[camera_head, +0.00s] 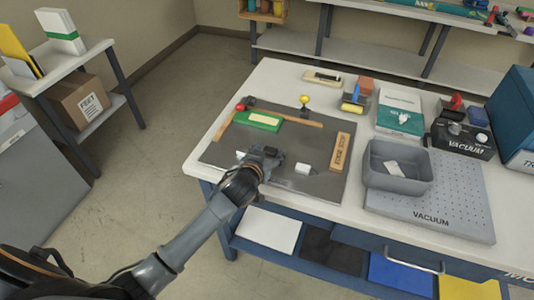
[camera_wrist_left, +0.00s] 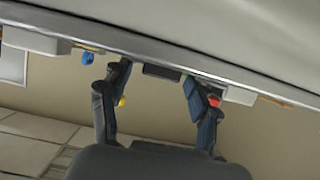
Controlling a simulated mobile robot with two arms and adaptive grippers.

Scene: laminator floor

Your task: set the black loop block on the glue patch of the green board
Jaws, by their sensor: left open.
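The green board (camera_head: 257,121) lies on the dark mat (camera_head: 215,152) against the wooden rail, with a pale patch on top. My left gripper (camera_head: 266,156) is low over the middle of the mat, nearer the front edge than the board. Its two fingers (camera_wrist_left: 157,78) stand wide apart in the left wrist view. A dark block, likely the black loop block (camera_wrist_left: 162,71), shows between the fingertips there, and I cannot tell whether they touch it. In the head view the gripper mostly hides that block. My right gripper is not in view.
A red knob (camera_head: 239,107) and a yellow knob (camera_head: 304,99) stand by the rail. A wooden bar (camera_head: 340,151) borders the mat's right side. A grey bin (camera_head: 399,181) stands on the vacuum plate (camera_head: 466,208).

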